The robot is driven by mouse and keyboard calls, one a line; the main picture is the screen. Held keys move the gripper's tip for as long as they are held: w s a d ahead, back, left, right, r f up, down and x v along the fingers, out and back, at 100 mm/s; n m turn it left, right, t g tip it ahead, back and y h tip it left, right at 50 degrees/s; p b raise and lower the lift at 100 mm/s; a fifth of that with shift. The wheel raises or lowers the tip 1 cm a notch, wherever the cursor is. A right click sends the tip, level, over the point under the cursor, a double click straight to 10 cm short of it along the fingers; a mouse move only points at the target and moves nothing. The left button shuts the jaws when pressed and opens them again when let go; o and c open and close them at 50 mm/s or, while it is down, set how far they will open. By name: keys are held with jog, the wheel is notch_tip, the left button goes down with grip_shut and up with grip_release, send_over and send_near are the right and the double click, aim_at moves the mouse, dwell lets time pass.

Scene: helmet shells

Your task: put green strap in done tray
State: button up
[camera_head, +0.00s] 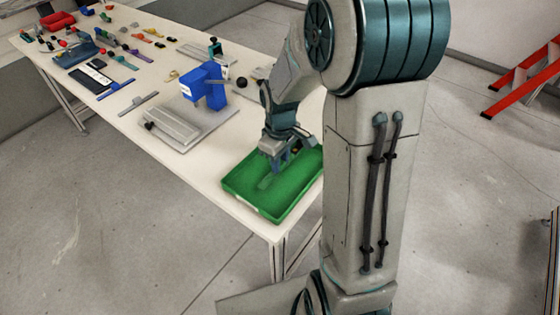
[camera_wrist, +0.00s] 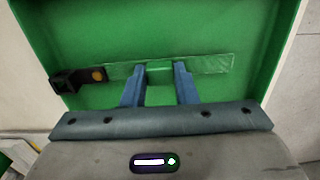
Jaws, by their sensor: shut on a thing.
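The green strap (camera_wrist: 212,64) runs across the wrist view between my fingers, with a dark buckle and an orange spot at its left end. My gripper (camera_wrist: 159,72) is shut on the strap near its middle. In the head view my gripper (camera_head: 279,166) points down over the green tray (camera_head: 235,188) at the table's near corner. The tray's floor (camera_wrist: 210,25) fills the background behind the strap in the wrist view. I cannot tell whether the strap touches the tray floor. In the head view the strap is hard to make out against the green.
A blue clamp-like device (camera_head: 204,84) stands on a grey base (camera_head: 185,125) left of the tray. A red bin (camera_head: 58,20) and several straps and small parts lie at the table's far end. A red ladder (camera_head: 525,80) stands on the floor at the right.

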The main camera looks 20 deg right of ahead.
jog(key=shift+f, duration=0.45)
jog(key=shift+f, duration=0.15)
jog(key=o, duration=0.9)
jog(key=shift+o, duration=0.2)
notch_tip(320, 180, up, 12)
jog(key=p, duration=0.1)
jog(key=s+a+r+m+t, duration=0.1)
jog(key=s+m, duration=0.6)
jog(key=s, duration=0.7)
jog(key=shift+s+a+r+t, duration=0.15)
jog(key=shift+s+r+t, duration=0.15)
jog(key=shift+r+t, duration=0.6)
